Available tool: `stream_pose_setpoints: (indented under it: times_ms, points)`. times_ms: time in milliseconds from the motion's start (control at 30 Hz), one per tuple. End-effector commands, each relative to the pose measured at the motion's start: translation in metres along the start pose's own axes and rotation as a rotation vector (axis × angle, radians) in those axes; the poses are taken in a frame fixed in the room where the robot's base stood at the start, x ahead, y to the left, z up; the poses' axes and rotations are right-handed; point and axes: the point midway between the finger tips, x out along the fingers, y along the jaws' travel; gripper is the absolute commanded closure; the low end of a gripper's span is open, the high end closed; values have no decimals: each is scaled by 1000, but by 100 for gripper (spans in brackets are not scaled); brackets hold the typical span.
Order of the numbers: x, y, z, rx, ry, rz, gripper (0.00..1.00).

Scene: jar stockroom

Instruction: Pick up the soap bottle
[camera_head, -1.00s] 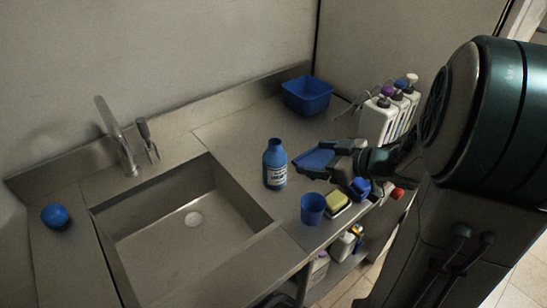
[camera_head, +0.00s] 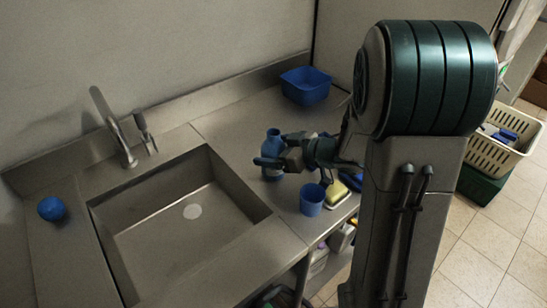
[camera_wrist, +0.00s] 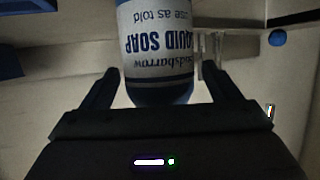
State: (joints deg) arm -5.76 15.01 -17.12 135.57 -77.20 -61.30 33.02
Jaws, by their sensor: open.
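The soap bottle (camera_head: 272,146) is blue with a white label and stands upright on the counter, right of the sink. In the wrist view the bottle (camera_wrist: 158,50) is upside down in the picture, and its label reads "LIQUID SOAP". My gripper (camera_head: 268,160) is at the bottle in the head view and hides part of its body. In the wrist view my gripper's two fingers (camera_wrist: 167,88) are apart, one on each side of the bottle. I cannot tell whether either finger touches it.
A blue cup (camera_head: 312,200) and a yellow sponge (camera_head: 335,193) stand close in front of my gripper. A blue tub (camera_head: 305,86) is at the back. The sink (camera_head: 180,215) with its faucet (camera_head: 118,130) lies left, and a blue ball (camera_head: 51,209) sits beyond it.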

Motion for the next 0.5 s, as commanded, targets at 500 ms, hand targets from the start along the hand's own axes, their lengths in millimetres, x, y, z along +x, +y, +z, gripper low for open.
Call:
stream_pose_setpoints:
  times_ms: [500]
  points:
    - [22, 0, 0, -1, 0, 2, 39]
